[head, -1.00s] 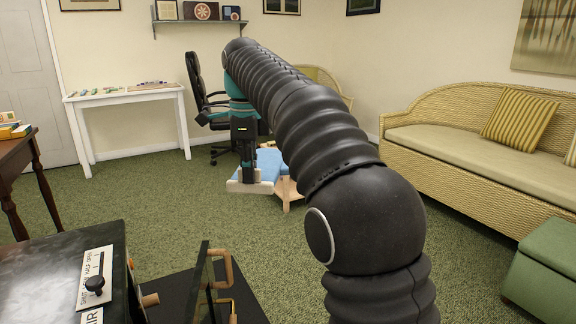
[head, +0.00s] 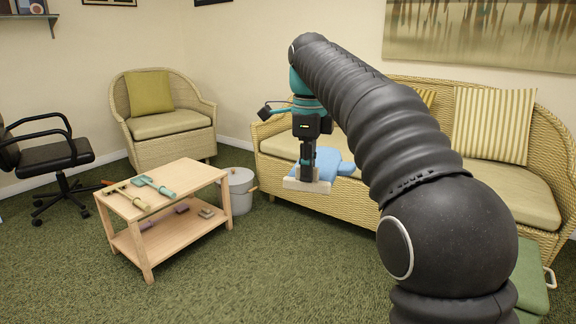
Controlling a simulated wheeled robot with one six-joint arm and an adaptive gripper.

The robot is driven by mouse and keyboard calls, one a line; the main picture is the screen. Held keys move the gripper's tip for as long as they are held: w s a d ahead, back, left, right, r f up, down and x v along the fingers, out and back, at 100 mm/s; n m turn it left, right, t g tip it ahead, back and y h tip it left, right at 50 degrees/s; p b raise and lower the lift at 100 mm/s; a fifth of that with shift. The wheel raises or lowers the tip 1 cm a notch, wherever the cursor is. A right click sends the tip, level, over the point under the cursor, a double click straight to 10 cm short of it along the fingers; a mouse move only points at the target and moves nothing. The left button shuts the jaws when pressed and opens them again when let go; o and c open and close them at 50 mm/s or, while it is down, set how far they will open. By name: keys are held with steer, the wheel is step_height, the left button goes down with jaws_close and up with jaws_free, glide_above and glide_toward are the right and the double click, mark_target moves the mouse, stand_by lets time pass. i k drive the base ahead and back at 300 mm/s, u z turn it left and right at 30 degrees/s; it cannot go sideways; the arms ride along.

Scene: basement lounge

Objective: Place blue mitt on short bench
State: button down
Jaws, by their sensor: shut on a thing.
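A blue mitt (head: 334,169) with a pale cuff hangs in the air in the middle of the head view. My gripper (head: 308,178) is shut on it near the cuff, pointing down; its fingertips are partly hidden by the mitt. A low light-wood two-level table (head: 150,246) stands to the left, apart from the mitt. A green padded seat or box (head: 530,275) is at the lower right, partly hidden by my arm. I cannot tell which of these, if either, is the short bench.
Several tools, among them a teal one (head: 153,186), lie on the low table. A grey lidded bucket (head: 240,190) stands beside it. A wicker sofa (head: 277,146) is behind the mitt. A wicker armchair (head: 168,125) and black office chair (head: 50,158) are left. Green carpet is clear in front.

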mark_target(188, 171)
steer(key=z, duration=0.05)
steer(key=i, duration=1.8)
steer(key=u, duration=0.7)
steer(key=i, duration=1.7)
steer(key=u, duration=1.1)
steer(key=i, duration=0.45)
steer(key=u, duration=0.25)
